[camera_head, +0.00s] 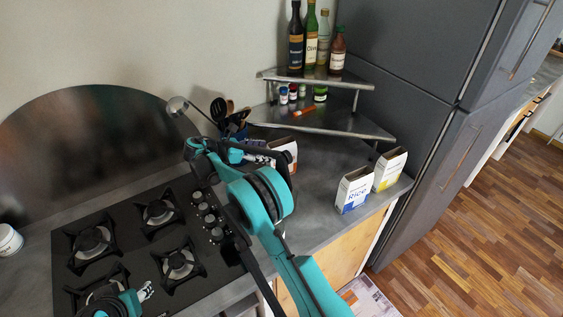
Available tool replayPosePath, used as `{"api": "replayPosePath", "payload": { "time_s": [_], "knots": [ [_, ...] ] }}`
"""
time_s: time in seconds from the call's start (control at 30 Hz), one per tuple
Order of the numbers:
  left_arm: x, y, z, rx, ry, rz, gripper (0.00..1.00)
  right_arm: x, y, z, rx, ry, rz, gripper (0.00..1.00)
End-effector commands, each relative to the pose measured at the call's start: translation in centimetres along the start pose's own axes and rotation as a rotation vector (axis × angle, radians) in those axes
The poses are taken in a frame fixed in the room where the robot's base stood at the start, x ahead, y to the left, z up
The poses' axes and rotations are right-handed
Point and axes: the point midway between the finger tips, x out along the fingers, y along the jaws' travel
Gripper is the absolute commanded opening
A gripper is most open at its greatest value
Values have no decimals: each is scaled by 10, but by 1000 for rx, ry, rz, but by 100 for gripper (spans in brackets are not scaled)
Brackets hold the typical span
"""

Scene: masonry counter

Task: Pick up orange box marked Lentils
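A box with a brownish-orange side (291,152) stands on the counter behind my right arm. My arm covers much of it, and I cannot read a Lentils label. My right arm reaches up from the bottom over the counter, with its far end (197,149) beside the utensil holder, left of the boxes. Its fingers are not clear, so I cannot tell whether they are open. My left gripper (146,291) is low over the hob at the bottom left, apart from all boxes. It is too small to tell whether it is open.
A blue-marked Rice box (353,190) and a yellow-marked box (389,169) stand near the counter's right edge. A two-tier corner shelf (320,131) holds bottles and jars. Utensils (230,116) stand left of it. The hob (141,247) fills the left; a grey fridge (420,110) stands right.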

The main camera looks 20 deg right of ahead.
Motion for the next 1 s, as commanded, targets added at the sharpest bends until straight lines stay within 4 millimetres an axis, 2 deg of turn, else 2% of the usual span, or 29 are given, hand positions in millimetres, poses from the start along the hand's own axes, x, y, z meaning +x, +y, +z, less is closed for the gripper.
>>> {"api": "replayPosePath", "payload": {
  "time_s": [0.17, 0.6, 0.77, 1.0],
  "knots": [
    [12, 0, 9, 0, 0, 0, 40, 6, 0, -14, 0, 0, 0, 66],
    [62, 0, 44, 0, 0, 0, 40, 29, 0, -70, 0, 0, 0, 66],
    [68, 0, 49, 0, 0, 0, 40, 35, 0, -77, 0, 0, -1, 66],
    [73, 0, 52, 0, 0, 0, 40, 60, 1, -76, 1, 0, -2, 66]
  ]
}}
